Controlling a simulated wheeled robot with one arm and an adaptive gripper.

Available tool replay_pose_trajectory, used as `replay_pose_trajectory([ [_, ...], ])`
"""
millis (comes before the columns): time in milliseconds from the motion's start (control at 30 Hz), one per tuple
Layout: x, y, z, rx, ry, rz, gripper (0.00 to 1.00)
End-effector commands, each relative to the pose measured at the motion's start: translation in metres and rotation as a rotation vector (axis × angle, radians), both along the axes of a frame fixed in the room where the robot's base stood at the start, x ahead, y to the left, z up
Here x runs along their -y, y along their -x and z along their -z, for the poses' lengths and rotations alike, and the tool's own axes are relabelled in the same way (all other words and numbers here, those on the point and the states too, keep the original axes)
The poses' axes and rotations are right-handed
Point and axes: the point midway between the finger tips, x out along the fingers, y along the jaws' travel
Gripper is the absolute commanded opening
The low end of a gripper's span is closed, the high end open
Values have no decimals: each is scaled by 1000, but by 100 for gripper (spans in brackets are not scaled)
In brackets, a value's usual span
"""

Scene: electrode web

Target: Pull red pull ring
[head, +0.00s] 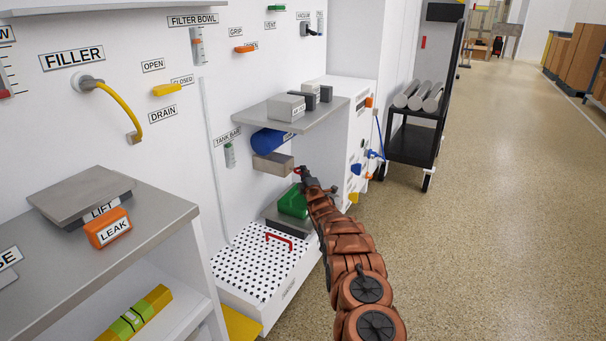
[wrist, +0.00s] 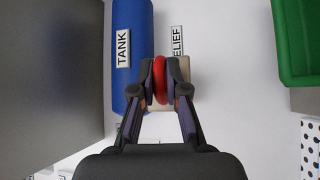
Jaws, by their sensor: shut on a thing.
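The red pull ring (wrist: 160,80) sits between the two fingertips of my gripper (wrist: 162,92) in the wrist view. My gripper is shut on it. Behind the ring is a beige block (wrist: 183,68), with a label ending in "ELIEF" (wrist: 177,41) beside it, partly hidden. In the head view my gripper (head: 304,179) is at the end of my brown arm, beside the block (head: 271,164) under the grey shelf. A small bit of red (head: 297,171) shows at its tip; most of the ring is hidden there.
A blue tank (wrist: 132,55) lies close left of the ring in the wrist view, below the grey shelf (head: 290,114). A green bin (head: 293,203) stands below my gripper. A perforated tray (head: 250,262) carries a red handle (head: 280,238). The floor (head: 480,220) at right is clear.

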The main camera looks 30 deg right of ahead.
Motion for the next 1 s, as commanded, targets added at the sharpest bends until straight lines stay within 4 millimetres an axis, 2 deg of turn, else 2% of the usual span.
replay_pose_trajectory([
  [100, 4, 5, -5, 3, 1, 2, 0],
  [267, 9, 13, -3, 1, 0, 2, 0],
  [500, 9, 13, -3, 4, 1, 1, 0],
  [533, 9, 13, -3, 4, 1, 1, 15],
  [733, 9, 13, -2, 3, 1, 0, 36],
  [1000, 8, 13, -1, 2, 0, 0, 37],
])
